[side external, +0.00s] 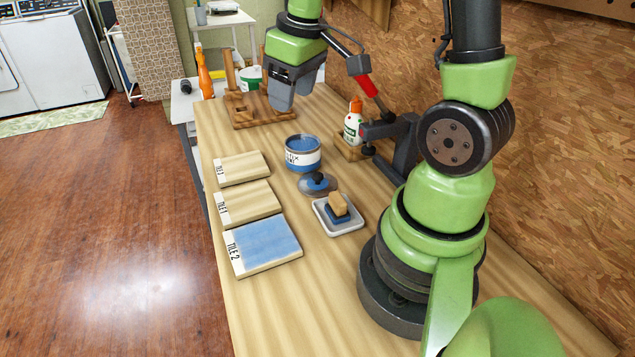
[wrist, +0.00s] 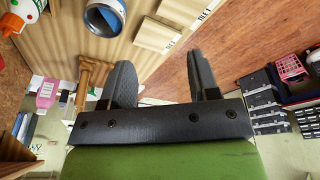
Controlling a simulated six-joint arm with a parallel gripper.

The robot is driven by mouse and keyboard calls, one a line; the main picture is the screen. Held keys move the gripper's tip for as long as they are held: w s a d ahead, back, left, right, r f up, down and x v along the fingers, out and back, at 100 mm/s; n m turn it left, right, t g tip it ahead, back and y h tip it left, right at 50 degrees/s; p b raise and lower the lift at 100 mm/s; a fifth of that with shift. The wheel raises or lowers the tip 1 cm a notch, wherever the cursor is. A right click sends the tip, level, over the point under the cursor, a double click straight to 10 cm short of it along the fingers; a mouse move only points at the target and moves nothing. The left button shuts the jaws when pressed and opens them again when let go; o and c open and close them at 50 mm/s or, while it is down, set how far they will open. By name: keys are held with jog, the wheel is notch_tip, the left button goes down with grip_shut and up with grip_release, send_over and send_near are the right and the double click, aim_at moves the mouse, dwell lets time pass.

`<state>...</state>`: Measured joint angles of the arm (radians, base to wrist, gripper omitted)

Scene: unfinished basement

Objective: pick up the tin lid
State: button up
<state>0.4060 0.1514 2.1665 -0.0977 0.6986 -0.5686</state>
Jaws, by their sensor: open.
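The tin lid (side external: 325,187), a grey disc with blue paint and a dark knob, lies on the wooden bench just in front of the open paint tin (side external: 302,160). The tin holds blue paint and also shows at the top of the wrist view (wrist: 104,17). My gripper (side external: 282,104) is above the far part of the bench, beyond the tin and apart from the lid. In the wrist view its two fingers (wrist: 160,62) are spread with nothing between them. The lid is not visible in the wrist view.
Three boards lie along the left bench edge, the nearest painted blue (side external: 264,246). A white tray (side external: 346,230) with a sponge sits near the lid. A wooden rack (side external: 248,121) stands below my gripper. A glue bottle (side external: 353,124) and a dark clamp-like stand (side external: 392,135) are at right.

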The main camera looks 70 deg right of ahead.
jog(key=d+f+n+g, duration=0.2)
jog(key=d+f+g, duration=0.1)
jog(key=d+f, duration=0.65)
send_over(317, 175)
notch_tip(317, 175, down, 6)
jog(key=shift+r, duration=0.1)
jog(key=shift+d+f, duration=0.1)
jog(key=shift+f, duration=2.75)
jog(key=c, duration=1)
